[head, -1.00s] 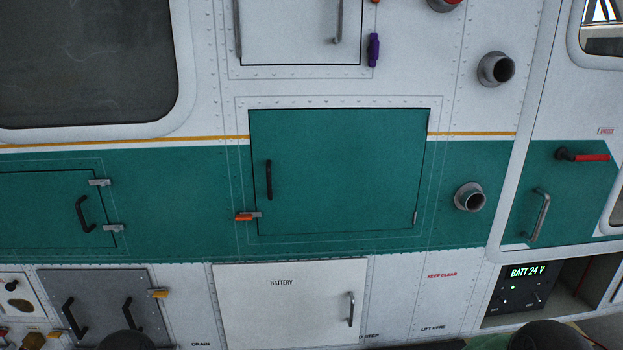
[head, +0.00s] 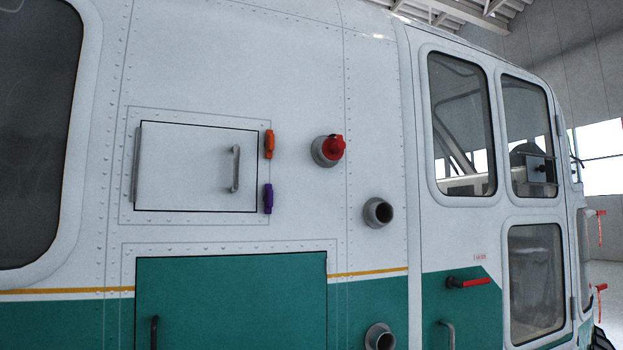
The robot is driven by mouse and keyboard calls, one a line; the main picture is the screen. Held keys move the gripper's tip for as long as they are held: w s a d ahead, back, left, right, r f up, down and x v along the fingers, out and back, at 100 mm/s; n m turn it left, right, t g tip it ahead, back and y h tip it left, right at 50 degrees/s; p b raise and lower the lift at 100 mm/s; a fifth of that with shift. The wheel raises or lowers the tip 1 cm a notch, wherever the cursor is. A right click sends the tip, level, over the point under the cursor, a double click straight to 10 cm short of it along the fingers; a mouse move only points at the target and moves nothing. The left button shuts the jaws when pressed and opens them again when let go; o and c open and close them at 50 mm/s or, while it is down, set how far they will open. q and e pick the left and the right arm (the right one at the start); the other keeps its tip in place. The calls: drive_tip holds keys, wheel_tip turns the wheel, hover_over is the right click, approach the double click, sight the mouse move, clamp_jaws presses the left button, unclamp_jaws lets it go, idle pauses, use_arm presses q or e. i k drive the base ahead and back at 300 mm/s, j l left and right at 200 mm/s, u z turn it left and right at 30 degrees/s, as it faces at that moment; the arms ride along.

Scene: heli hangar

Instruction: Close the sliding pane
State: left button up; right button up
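The cabin door at the right has two upper windows. In the right-hand upper window (head: 525,110), a small framed pane (head: 535,180) with a dark knob (head: 542,168) shows in the lower part. It looks like the sliding pane, but it is small, and I cannot tell how far open it stands. A dark curved edge lies along its top. Neither of my grippers is in view.
A red door handle (head: 468,283) and a grey grab handle (head: 447,335) sit on the door. A red-capped port (head: 328,149) and open pipe stubs (head: 378,212) stick out left of it.

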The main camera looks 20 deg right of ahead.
sight(535, 165)
drive_tip(key=z, duration=1.85)
drive_tip(key=i+l+u, duration=0.4)
drive_tip(key=i+l, duration=0.2)
drive_tip(key=i, duration=0.25)
drive_tip(key=i+l+u, duration=0.35)
drive_tip(key=i+l, duration=0.45)
drive_tip(key=l, duration=0.1)
